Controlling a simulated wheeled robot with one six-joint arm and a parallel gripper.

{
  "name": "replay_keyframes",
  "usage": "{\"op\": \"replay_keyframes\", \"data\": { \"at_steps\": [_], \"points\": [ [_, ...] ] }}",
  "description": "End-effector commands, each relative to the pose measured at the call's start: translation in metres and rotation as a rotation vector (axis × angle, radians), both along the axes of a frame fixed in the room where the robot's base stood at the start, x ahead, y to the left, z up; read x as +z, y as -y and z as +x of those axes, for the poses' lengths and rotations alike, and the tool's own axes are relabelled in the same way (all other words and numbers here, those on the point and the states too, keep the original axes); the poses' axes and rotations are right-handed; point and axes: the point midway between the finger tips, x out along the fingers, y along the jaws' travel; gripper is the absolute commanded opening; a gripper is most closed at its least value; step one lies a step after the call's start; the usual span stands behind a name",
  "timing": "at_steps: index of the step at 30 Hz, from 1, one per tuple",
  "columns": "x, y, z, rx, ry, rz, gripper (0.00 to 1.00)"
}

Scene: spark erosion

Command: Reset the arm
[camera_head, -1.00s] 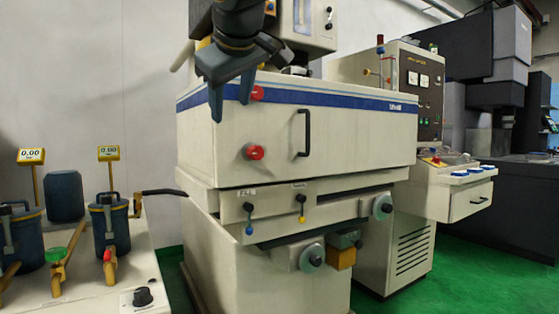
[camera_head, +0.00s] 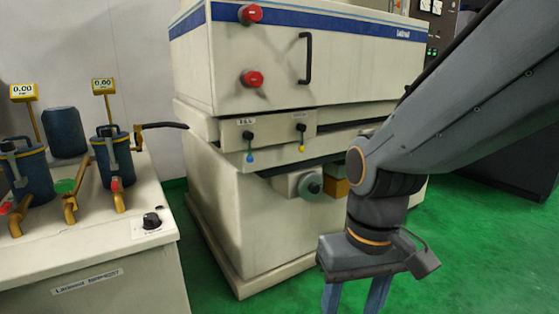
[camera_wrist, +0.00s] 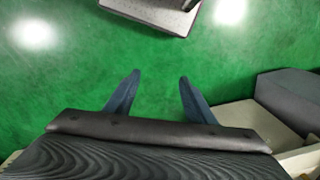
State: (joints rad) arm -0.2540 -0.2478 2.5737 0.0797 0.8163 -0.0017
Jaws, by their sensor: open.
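My gripper (camera_head: 354,300) hangs pointing down at the lower right of the head view, in front of the machine and over the green floor. Its fingertips are cut off by the bottom edge there. In the wrist view my gripper (camera_wrist: 155,88) shows two blue-grey fingers spread apart with only green floor between them. It is open and empty. My arm comes in from the right edge and hides part of the machine behind it.
The cream machine (camera_head: 270,80) has a black door handle (camera_head: 306,60) and red knobs. A cream bench (camera_head: 100,240) with blue canisters and yellow gauges stands at the left. Green floor (camera_head: 480,250) is clear at the right.

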Motion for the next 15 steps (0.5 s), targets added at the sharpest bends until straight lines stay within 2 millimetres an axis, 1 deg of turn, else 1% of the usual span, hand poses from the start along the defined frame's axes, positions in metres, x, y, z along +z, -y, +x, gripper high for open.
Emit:
{"op": "replay_keyframes", "data": {
  "at_steps": [1,8,15],
  "points": [
    [0.014,0.003,0.004,-0.010,0.009,-0.002,0.50],
    [0.035,0.021,0.007,-0.062,0.009,-0.019,0.50],
    [0.065,0.050,0.007,-0.138,0.007,-0.038,0.50]
  ]
}}
